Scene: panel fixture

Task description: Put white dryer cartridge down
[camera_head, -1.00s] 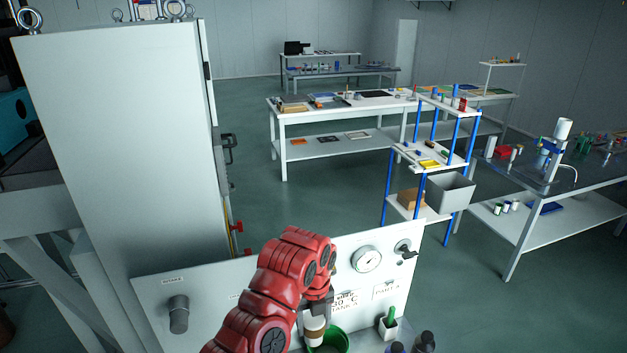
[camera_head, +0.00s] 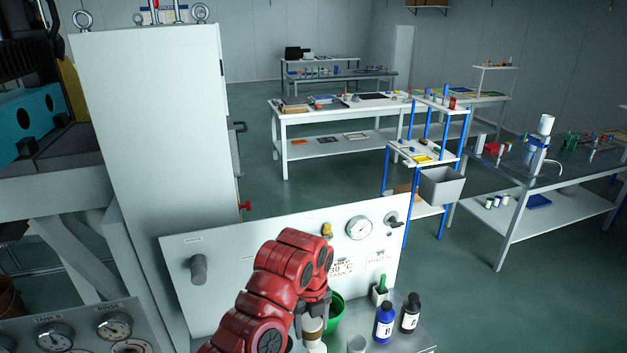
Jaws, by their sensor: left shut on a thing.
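My left gripper (camera_head: 313,308) comes in on the red arm at the bottom middle and points down. It is shut on the white dryer cartridge (camera_head: 313,328), which has a tan band and hangs roughly upright. The cartridge is just left of a green bucket (camera_head: 336,314), in front of the white panel (camera_head: 225,270). Its lower end is near the bottom edge of the picture. I cannot tell whether it touches the surface below. My right gripper is not in view.
The panel carries a gauge (camera_head: 359,228) and knob (camera_head: 198,269). A gauge console (camera_head: 75,330) is lower left.

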